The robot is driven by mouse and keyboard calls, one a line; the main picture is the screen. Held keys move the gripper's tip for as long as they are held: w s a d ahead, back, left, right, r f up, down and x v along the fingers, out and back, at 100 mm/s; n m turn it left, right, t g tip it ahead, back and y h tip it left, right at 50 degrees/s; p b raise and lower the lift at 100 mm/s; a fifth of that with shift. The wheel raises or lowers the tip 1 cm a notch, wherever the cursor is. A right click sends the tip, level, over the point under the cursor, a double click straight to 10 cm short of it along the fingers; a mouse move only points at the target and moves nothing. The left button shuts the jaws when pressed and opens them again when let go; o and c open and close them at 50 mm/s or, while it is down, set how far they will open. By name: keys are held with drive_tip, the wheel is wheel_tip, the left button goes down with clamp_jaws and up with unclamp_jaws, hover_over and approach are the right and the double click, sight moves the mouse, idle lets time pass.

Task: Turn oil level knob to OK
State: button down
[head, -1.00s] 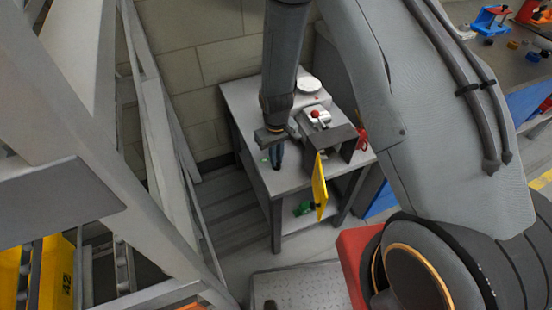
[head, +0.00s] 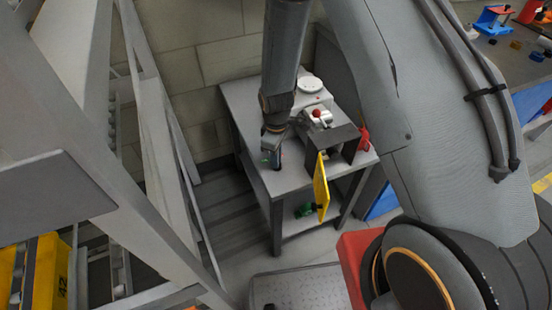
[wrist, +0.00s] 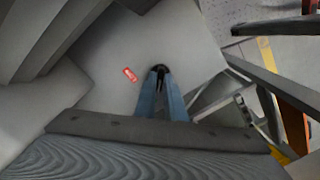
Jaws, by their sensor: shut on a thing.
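My gripper (head: 275,162) points down at the near left part of the grey table top (head: 292,180). In the wrist view its two blue fingers (wrist: 161,80) are shut on a small dark knob (wrist: 160,68), of which only the far edge shows. A red label (wrist: 130,75) with white marks lies on the grey surface left of the knob; its word is too small to read. In the head view a small green mark (head: 265,160) shows just left of the fingers. The knob's pointer is hidden by the fingers.
A dark bracket (head: 335,138) with a yellow plate (head: 321,187) and a red-knobbed device (head: 317,114) stand right of my gripper. A white machine (head: 310,86) is behind. A green object (head: 304,210) lies on the lower shelf. A grey frame (head: 100,150) fills the left.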

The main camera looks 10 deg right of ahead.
idle(0.5)
drive_tip(key=c, duration=1.8)
unclamp_jaws()
drive_tip(key=shift+c, duration=0.2)
drive_tip(key=shift+r+b, duration=0.8)
drive_tip(key=shift+r, duration=3.1)
